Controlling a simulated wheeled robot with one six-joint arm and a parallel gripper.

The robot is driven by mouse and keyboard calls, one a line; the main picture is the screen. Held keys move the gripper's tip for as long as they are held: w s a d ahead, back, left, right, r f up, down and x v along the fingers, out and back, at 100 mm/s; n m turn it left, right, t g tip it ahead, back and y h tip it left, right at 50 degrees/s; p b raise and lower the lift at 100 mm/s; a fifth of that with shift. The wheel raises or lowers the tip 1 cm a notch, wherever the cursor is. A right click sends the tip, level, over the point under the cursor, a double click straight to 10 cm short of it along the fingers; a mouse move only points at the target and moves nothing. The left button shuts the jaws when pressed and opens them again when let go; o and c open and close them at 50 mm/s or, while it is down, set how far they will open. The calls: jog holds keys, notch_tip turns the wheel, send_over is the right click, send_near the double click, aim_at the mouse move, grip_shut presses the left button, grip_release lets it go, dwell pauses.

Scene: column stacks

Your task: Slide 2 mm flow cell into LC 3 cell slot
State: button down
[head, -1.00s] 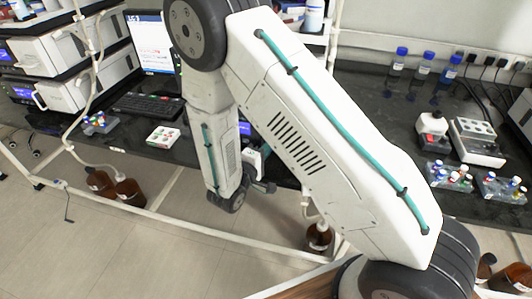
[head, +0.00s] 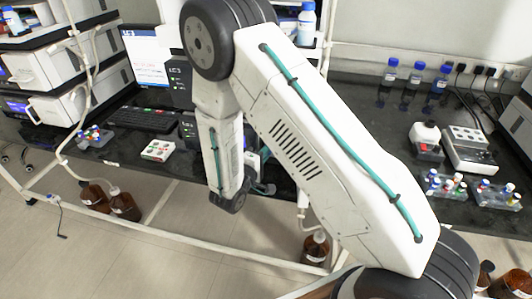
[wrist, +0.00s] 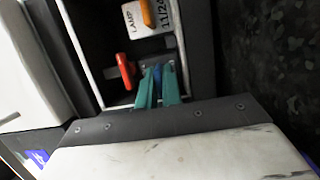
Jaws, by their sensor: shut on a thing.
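In the wrist view my gripper (wrist: 158,92) has teal fingers that are close together, with a small blue piece (wrist: 157,74) between them. This looks like the flow cell, mostly hidden by the fingers. The fingers reach into an open dark compartment with a pale frame (wrist: 86,52). The cell slot itself cannot be made out clearly behind the fingertips. A red lever (wrist: 125,71) stands just left of the fingers. A white block marked LAMP (wrist: 136,20) lies beyond them. In the head view my arm hides my gripper. A dark unit labelled LC 3 (head: 180,70) stands behind the arm.
In the head view, a white tray (head: 157,150) and a keyboard (head: 145,120) lie on the bench left of my arm. Bottles (head: 413,75) and vial racks (head: 445,185) stand right.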

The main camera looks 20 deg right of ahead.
jog(key=c, duration=1.5)
grip_release()
jog(key=v, duration=0.7)
jog(key=shift+s+a, duration=0.3)
